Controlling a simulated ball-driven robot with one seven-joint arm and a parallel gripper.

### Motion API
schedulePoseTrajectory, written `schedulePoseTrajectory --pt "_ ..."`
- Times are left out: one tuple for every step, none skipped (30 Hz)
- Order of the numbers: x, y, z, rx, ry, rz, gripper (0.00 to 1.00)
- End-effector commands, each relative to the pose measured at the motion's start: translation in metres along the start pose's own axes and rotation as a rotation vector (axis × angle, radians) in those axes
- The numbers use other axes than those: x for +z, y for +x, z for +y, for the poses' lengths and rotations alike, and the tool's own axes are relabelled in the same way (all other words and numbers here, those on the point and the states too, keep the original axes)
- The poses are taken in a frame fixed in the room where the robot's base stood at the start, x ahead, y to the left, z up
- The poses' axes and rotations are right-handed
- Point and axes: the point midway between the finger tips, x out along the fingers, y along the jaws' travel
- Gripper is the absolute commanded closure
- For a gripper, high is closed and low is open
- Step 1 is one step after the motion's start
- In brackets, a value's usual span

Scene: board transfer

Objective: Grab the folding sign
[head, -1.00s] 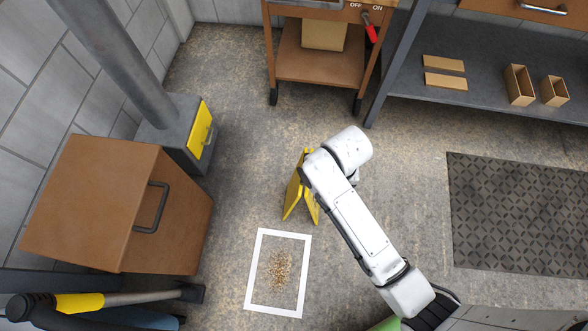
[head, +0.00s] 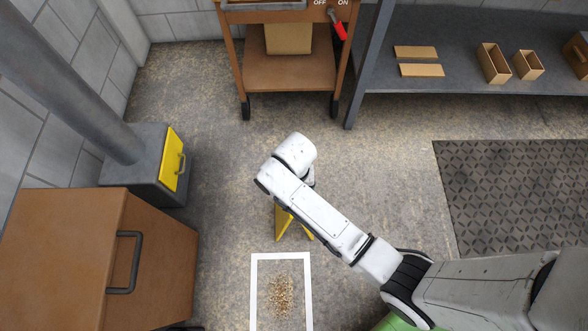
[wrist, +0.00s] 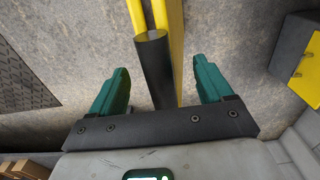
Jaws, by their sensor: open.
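The yellow folding sign (head: 284,224) stands on the concrete floor in the head view, mostly hidden behind my white arm. In the wrist view its yellow panels (wrist: 176,40) and a dark cylindrical part at its end (wrist: 153,70) lie between the green fingers of my gripper (wrist: 160,92). The fingers are open, one on each side, with a visible gap to the sign on both sides. My gripper does not show clearly in the head view.
A white floor frame (head: 281,256) surrounds scattered crumbs in front of the sign. A brown cabinet (head: 60,240) and a grey box with a yellow drawer (head: 172,160) stand left. A wheeled cart (head: 290,72) is behind, a dark mat (head: 515,190) right.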

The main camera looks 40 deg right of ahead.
Motion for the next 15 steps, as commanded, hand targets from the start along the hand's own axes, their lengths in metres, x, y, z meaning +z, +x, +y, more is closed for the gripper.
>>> schedulePoseTrajectory --pt "-0.002 0.013 -0.001 0.0 0.0 0.0 0.2" --pt "-0.002 0.018 -0.001 0.001 0.0 -0.001 0.2" --pt "-0.003 0.024 -0.001 0.001 0.0 -0.001 0.2" --pt "-0.003 0.028 -0.001 0.001 0.0 -0.001 0.2" --pt "-0.003 0.031 -0.001 0.001 0.0 -0.001 0.2" --pt "-0.003 0.035 -0.001 0.001 0.0 -0.001 0.2" --pt "-0.003 0.037 -0.001 0.001 0.0 -0.001 0.2" --pt "-0.003 0.039 -0.001 0.0 0.0 -0.001 0.2" --pt "-0.003 0.04 -0.001 0.0 0.0 0.0 0.2" --pt "-0.003 0.041 -0.001 0.0 0.0 0.0 0.2" --pt "-0.003 0.041 -0.001 0.0 0.0 0.0 0.2" --pt "-0.003 0.041 -0.001 0.0 0.0 0.0 0.2" --pt "-0.003 0.041 -0.001 0.0 0.0 0.0 0.2" --pt "-0.003 0.04 -0.001 0.0 0.0 0.0 0.2" --pt "-0.003 0.04 -0.001 0.0 0.0 0.0 0.2"
